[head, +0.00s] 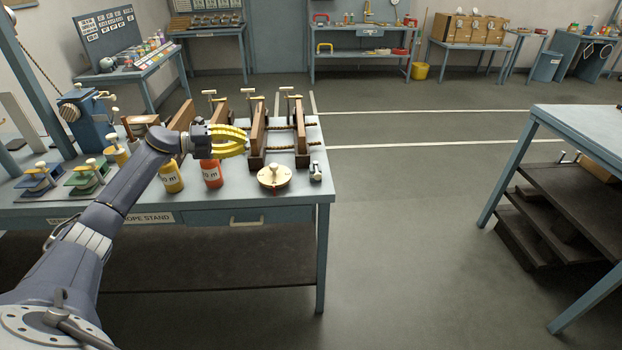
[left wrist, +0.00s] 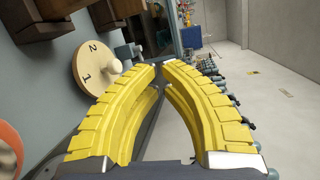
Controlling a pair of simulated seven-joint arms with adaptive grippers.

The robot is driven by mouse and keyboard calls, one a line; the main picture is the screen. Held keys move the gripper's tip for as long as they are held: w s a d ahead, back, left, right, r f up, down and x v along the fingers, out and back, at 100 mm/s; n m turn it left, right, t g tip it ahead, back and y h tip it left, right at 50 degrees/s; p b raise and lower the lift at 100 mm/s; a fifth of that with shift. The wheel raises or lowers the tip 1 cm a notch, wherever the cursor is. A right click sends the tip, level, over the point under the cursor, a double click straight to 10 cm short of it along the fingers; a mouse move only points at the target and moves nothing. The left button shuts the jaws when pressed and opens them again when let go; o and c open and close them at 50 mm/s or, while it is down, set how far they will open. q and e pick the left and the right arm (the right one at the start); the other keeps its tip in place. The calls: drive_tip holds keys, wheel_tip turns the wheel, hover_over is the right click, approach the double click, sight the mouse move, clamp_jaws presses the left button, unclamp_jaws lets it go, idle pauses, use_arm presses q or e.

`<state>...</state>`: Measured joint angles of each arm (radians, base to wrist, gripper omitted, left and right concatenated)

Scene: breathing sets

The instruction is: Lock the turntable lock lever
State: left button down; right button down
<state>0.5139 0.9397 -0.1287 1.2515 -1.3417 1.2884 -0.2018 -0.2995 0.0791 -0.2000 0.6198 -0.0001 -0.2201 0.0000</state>
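The turntable is a round cream disc (head: 274,175) with a knob on top, near the front right corner of the bench. In the left wrist view the disc (left wrist: 92,88) shows the numbers 1 and 2. A small grey metal piece (head: 315,171), probably the lock lever, stands just right of the disc; its exact position is too small to tell. My left gripper (head: 243,142) has yellow fingers and is above the bench, behind and left of the disc, touching neither. Its fingertips (left wrist: 160,65) come almost together with nothing between them. My right gripper is not in view.
Red (head: 212,174) and yellow (head: 171,177) bottles stand left of the disc. Wooden stands (head: 258,138) with rods rise behind it. The bench (head: 240,200) ends just right of the metal piece; open floor lies beyond. Another table (head: 590,125) is at the right.

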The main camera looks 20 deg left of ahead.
sight(317, 170)
use_arm(q)
drive_tip(key=s+d+f+g+h, duration=0.1)
drive_tip(key=s+d+f+g, duration=0.1)
drive_tip(key=d+f+g, duration=0.2)
drive_tip(key=d+f, duration=0.2)
drive_tip(key=d, duration=0.2)
drive_tip(key=shift+s+d+f+m, duration=0.25)
drive_tip(key=shift+s+d+m, duration=0.1)
drive_tip(key=shift+m, duration=0.05)
drive_tip(key=x, duration=1.4)
drive_tip(key=shift+r, duration=0.2)
drive_tip(key=shift+d, duration=0.15)
